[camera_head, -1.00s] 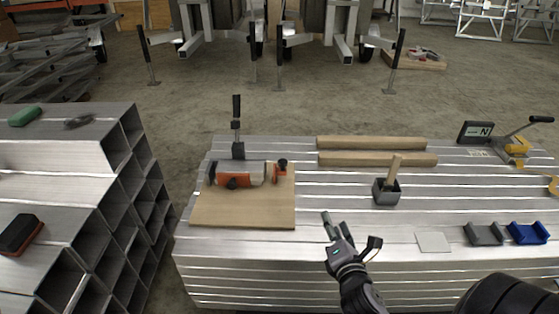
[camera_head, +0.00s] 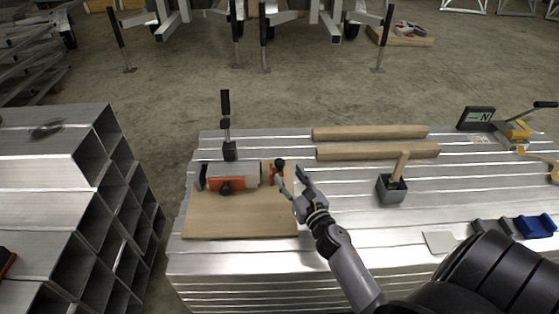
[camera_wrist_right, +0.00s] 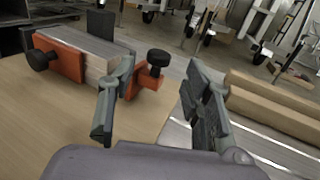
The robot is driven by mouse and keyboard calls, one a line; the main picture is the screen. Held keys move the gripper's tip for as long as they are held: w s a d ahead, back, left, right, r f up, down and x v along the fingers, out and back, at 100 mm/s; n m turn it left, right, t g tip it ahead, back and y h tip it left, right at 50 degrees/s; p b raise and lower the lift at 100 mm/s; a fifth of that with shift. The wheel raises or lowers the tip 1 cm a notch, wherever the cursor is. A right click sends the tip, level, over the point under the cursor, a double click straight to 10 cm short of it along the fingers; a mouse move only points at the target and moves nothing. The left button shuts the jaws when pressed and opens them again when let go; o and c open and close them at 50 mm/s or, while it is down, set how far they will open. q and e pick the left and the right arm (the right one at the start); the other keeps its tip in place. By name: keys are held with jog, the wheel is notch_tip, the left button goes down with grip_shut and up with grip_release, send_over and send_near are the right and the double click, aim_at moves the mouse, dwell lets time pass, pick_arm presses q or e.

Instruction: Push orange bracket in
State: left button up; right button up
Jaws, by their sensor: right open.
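The orange bracket (camera_head: 277,173) with a black knob stands on the right part of a wooden board (camera_head: 240,222). It also shows in the right wrist view (camera_wrist_right: 146,79), just beyond my fingers and partly behind the left one. Left of it an aluminium block (camera_head: 238,170) lies against an orange plate (camera_head: 226,185) with a black knob; a small gap seems to separate block and bracket. My right gripper (camera_head: 292,184) is open and empty, just right of and in front of the bracket. I cannot tell whether it touches. My left gripper is not in view.
A black clamp (camera_head: 227,125) stands upright behind the block. Two wooden bars (camera_head: 370,133) lie at the back, and a grey box with a wooden handle (camera_head: 391,187) stands right of my arm. Blue and grey holders (camera_head: 534,226) sit at the right.

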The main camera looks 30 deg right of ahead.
aim_at(282, 165)
jog(key=w, duration=0.5)
jog(key=w+d, duration=0.1)
jog(key=w, duration=0.1)
jog(key=shift+w+d, duration=0.1)
jog(key=shift+w, duration=0.2)
jog(key=shift+c, duration=0.2)
grip_shut()
dwell(0.3)
